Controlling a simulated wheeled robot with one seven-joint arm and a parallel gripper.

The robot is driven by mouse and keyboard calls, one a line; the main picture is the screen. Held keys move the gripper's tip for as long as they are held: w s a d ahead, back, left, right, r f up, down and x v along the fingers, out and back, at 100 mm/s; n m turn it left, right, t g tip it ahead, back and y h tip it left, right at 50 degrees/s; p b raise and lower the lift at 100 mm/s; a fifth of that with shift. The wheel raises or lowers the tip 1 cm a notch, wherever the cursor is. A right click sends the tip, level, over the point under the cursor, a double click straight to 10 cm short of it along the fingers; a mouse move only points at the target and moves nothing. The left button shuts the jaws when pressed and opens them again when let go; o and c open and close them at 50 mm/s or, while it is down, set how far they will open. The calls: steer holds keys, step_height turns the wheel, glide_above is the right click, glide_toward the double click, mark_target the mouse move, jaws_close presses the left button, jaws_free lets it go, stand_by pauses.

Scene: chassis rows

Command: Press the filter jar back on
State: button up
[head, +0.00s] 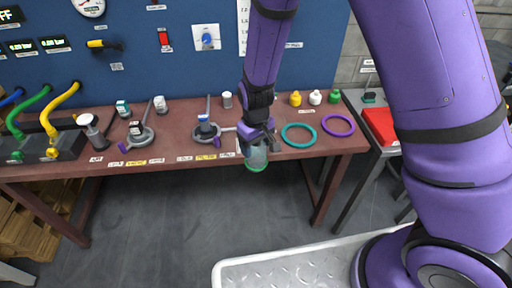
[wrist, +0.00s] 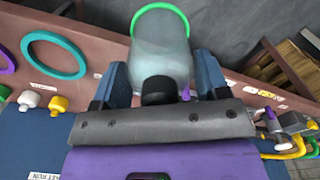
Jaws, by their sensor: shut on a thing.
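My gripper (head: 257,140) is shut on the filter jar (head: 257,160), a translucent grey jar with a green ring at its lower end. It holds the jar in the air at the front edge of the bench. In the wrist view, the jar (wrist: 162,45) sits between the blue fingers of my gripper (wrist: 162,78), its green-ringed end pointing away from the palm. A dark round piece shows at the jar's near end. The place the jar fits onto cannot be made out.
The brown bench (head: 180,168) carries a teal ring (head: 299,144), a purple ring (head: 338,134), small capped bottles and grey ring-shaped tools. A blue panel (head: 140,75) stands behind. A red tray (head: 381,126) is at the right.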

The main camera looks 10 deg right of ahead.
steer(key=shift+r, duration=1.35)
